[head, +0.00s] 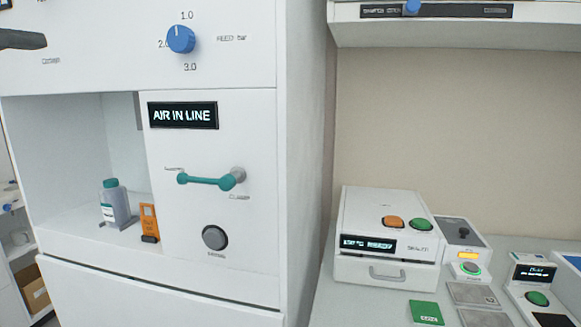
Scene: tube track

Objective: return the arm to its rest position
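My gripper does not show clearly in the head view, the only view given. A dark grey, blunt-ended shape (22,39) enters at the upper left edge in front of the white machine (100,75). I cannot tell whether it is a handle of the machine or part of my arm. No fingers and no held thing can be seen.
The white machine has a blue knob (181,39), an "AIR IN LINE" display (183,115), a teal lever (207,180) and a grey button (214,237). Its recess holds a bottle (113,204). At right, a sealer box (385,270) and small devices stand on a counter.

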